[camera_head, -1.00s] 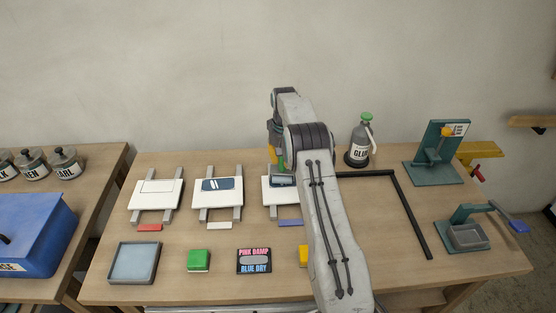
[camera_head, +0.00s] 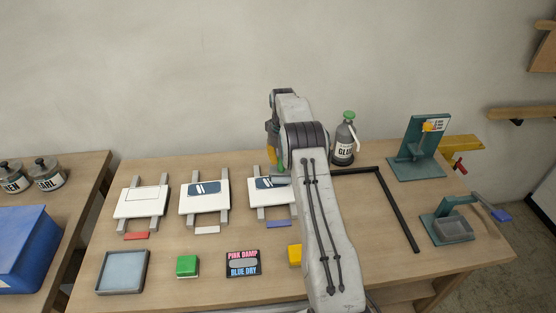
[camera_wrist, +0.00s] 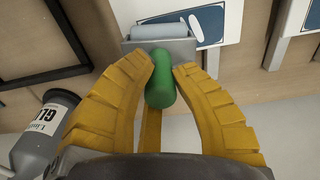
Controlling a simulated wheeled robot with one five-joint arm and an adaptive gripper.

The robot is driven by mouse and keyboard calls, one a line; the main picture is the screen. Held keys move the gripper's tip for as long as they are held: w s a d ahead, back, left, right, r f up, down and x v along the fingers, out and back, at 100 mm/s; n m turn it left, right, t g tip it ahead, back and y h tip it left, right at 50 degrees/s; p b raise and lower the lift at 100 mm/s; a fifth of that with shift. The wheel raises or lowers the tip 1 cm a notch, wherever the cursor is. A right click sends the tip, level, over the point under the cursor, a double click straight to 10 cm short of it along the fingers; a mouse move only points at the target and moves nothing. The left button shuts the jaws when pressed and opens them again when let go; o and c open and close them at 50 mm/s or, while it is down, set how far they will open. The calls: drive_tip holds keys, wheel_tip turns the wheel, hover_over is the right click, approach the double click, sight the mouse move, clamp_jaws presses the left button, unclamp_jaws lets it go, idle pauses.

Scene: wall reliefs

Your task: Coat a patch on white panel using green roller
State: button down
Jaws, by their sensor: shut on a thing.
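My gripper (camera_wrist: 162,78), with yellow fingers, is shut on the green handle of the roller (camera_wrist: 160,88). The roller's grey head with its pale sleeve shows beyond the handle and overlaps a panel edge in the wrist view; I cannot tell if it touches. That panel is the right one (camera_head: 257,211), with a dark blue patch and a blue strip in front. The middle panel (camera_head: 190,218), with a white strip (camera_head: 207,230) in front, has a dark blue patch with pale marks. The left panel (camera_head: 130,209), with a red strip, has only a thin outline.
A grey tray (camera_head: 122,285), green block (camera_head: 187,266), pink-and-blue card (camera_head: 243,263) and yellow block (camera_head: 295,255) line the front. A glue bottle (camera_head: 343,152) and black frame (camera_head: 398,210) are right of my arm. Green fixtures stand farther right.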

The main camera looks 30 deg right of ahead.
drive_tip(key=shift+s+d+p, duration=0.2)
drive_tip(key=shift+s+d, duration=0.1)
drive_tip(key=shift+d, duration=0.4)
drive_tip(key=shift+s+d+p, duration=0.15)
drive_tip(key=shift+s+d, duration=0.1)
drive_tip(key=shift+d, duration=0.45)
drive_tip(key=shift+w+a, duration=0.65)
drive_tip(key=shift+a, duration=1.05)
drive_tip(key=shift+w+a, duration=0.65)
drive_tip(key=shift+a, duration=1.1)
drive_tip(key=shift+w+a, duration=0.65)
drive_tip(key=shift+a, duration=1.05)
drive_tip(key=shift+w+a, duration=0.35)
drive_tip(key=shift+a, duration=0.25)
drive_tip(key=shift+w+d, duration=0.15)
drive_tip(key=shift+w, duration=0.2)
drive_tip(key=shift+d, duration=0.15)
